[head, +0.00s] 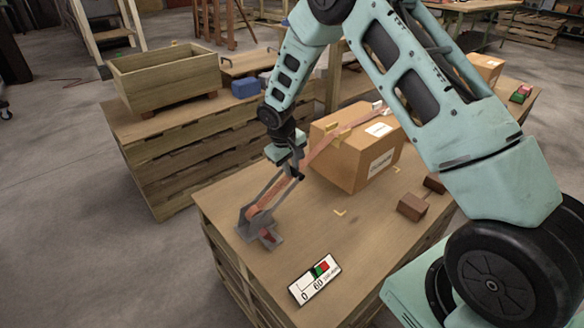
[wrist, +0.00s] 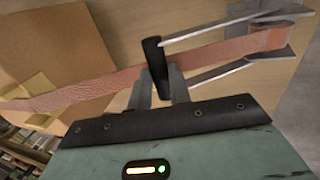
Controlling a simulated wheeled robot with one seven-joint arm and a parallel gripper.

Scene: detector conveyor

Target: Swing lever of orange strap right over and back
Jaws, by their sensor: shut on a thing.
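The orange strap (head: 325,151) runs over the cardboard box (head: 348,172) and down to a grey metal ratchet (head: 255,227) on the table. In the wrist view the strap (wrist: 85,92) crosses the picture from the box to the ratchet at the right. The ratchet's lever (head: 273,187) slants up from its base, two grey side bars (wrist: 205,31) joined at a black grip (wrist: 154,62). My gripper (head: 296,172) is shut on that black grip, and the grip also lies between the fingers in the wrist view (wrist: 155,88). Part of the strap is hidden behind the gripper.
A display panel (head: 315,280) reading 60 with a green and a red patch lies at the table's front edge. Brown blocks (head: 411,207) sit right of the box. A wooden crate (head: 165,77) and a blue block (head: 245,87) stand on the bench behind. The table (head: 345,240) is clear between ratchet and blocks.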

